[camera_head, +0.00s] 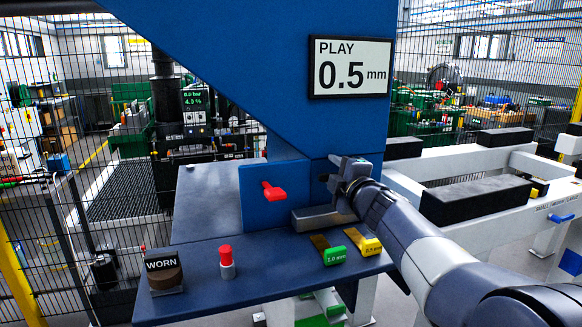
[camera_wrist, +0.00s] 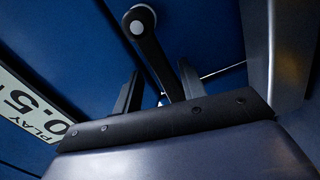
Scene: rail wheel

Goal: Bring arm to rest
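My gripper (camera_head: 341,172) is at the blue machine front, at the end of my grey arm that reaches in from the lower right. In the wrist view my gripper (camera_wrist: 160,76) has its two dark fingers apart. A dark lever with a pale round knob (camera_wrist: 139,19) shows beyond and between the fingers; the fingers do not look closed on it. Whether they touch it I cannot tell.
A display (camera_head: 350,68) reads PLAY 0.5 mm. A red handle (camera_head: 273,191) is left of my gripper. The blue bench (camera_head: 205,295) holds a WORN block (camera_head: 164,273), a red button (camera_head: 226,256), and green (camera_head: 335,256) and yellow (camera_head: 369,245) gauges. Black-topped pale beams (camera_head: 480,200) stand right.

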